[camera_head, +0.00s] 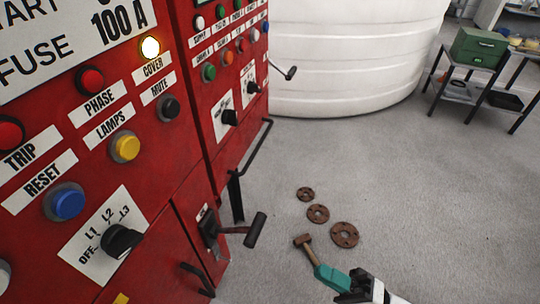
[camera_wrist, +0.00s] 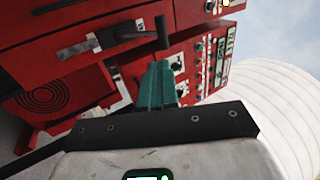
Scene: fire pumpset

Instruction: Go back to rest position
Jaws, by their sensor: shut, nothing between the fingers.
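My gripper (camera_head: 320,270) is at the lower middle of the head view, its teal fingers pointing up and left, away from the black and white wrist. In the wrist view the teal fingers (camera_wrist: 155,82) are together with nothing seen between them. They point towards the red cabinet (camera_wrist: 80,30). In the head view the red cabinet (camera_head: 190,185) fills the left side. A black lever handle (camera_head: 255,230) sticks out from its lower part, left of my gripper and apart from it in the picture.
A brown hammer-like tool (camera_head: 303,241) appears just beyond my fingertips, its lower end hidden. Several rusty flange rings, one large (camera_head: 344,234), lie on the grey floor. A white tank (camera_head: 350,60) stands behind. A black table (camera_head: 470,90) holds a green box (camera_head: 478,47). Floor to the right is clear.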

